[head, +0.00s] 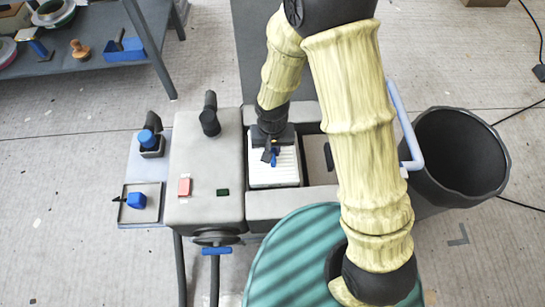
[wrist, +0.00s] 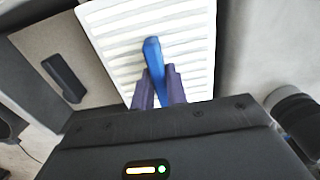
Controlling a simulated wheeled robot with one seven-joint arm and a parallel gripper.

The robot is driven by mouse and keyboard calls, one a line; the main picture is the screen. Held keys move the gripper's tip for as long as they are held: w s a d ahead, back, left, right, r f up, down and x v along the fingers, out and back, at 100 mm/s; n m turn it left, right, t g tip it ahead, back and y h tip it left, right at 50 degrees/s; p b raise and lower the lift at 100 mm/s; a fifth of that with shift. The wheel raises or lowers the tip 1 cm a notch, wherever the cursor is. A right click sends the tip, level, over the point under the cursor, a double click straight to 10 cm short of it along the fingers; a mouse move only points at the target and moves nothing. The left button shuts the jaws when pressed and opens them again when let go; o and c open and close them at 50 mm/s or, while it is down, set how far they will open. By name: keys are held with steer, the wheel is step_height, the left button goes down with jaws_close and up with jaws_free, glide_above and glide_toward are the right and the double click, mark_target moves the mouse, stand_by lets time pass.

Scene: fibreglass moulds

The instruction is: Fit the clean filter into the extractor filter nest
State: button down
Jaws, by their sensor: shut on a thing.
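The clean filter (head: 287,177) is a white pleated panel with a blue grip tab (wrist: 154,58). My gripper (head: 270,152) is above it, and in the wrist view its dark fingers (wrist: 159,88) are shut on the tab. The filter lies over the left part of the recess in the grey extractor (head: 205,160), and this part looks like the filter nest. It is roughly level in the head view. I cannot tell whether it is seated or held just above. The fingers and arm hide part of it.
Right of the filter is a beige panel with a dark handle (wrist: 64,77). A black bin (head: 455,155) stands at the right, beside a light blue bar (head: 408,130). A side shelf (head: 140,178) with blue-topped items is at the left. A green-striped round surface (head: 290,265) is in front.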

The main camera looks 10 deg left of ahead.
step_height(320, 180, down, 3)
steer(key=shift+f+b, duration=0.1)
steer(key=shift+b, duration=0.65)
steer(key=shift+w+f, duration=0.15)
steer(key=shift+f, duration=0.15)
steer(key=shift+a, duration=0.1)
steer(key=shift+r, duration=0.1)
steer(key=shift+s, duration=0.2)
steer(key=c, duration=1.8)
jaws_free()
steer(key=shift+f, duration=0.2)
steer(key=shift+c, duration=0.2)
steer(key=o, duration=0.4)
steer(key=shift+w, duration=0.1)
steer(key=shift+o, duration=0.2)
